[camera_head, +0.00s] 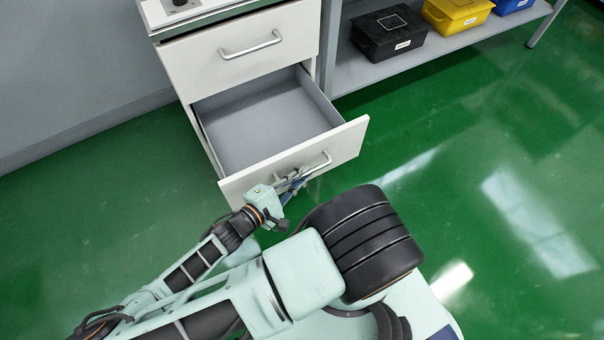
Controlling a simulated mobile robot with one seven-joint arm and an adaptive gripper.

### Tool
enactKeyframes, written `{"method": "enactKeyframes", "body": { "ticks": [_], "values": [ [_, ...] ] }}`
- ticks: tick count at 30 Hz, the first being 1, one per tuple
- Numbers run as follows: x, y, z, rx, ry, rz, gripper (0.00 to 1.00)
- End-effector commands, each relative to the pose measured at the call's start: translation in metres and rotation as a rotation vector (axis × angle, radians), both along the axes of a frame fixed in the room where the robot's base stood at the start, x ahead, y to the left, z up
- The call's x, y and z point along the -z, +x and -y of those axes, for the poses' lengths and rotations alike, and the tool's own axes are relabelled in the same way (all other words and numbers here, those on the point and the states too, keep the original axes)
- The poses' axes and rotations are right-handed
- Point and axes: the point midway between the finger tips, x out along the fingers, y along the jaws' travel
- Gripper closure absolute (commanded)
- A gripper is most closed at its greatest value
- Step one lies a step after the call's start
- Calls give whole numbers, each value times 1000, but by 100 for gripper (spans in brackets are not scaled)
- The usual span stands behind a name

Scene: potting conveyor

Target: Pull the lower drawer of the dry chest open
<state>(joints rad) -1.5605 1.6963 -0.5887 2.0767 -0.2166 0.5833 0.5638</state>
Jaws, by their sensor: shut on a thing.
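The dry chest (183,66) is a white cabinet with two drawers showing. The lower drawer (350,143) is pulled well out, and its grey inside is bare where I can see it. Its metal bar handle (325,160) is on the front panel. My gripper (296,181) is at the left part of this handle, shut on it; the fingers are small and partly hidden by my wrist. The upper drawer (205,62) is closed, with its own bar handle (250,48).
A grey shelf (440,53) stands right of the chest, holding a black box (388,32), a yellow box (457,12) and a blue box (508,5). A grey wall (80,65) is at left. The green floor (480,150) is clear right of the open drawer.

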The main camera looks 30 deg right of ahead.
Motion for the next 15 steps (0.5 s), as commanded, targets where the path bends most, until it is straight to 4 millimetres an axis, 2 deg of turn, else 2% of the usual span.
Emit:
{"method": "enactKeyframes", "body": {
  "ticks": [9, 10, 14, 15],
  "values": [
    [0, 0, 0, -1, -1, 0, 100],
    [0, 0, 0, -1, -1, 0, 87],
    [0, 0, 0, 0, 0, 0, 73],
    [0, 0, 0, 0, 0, 0, 73]
  ]
}}
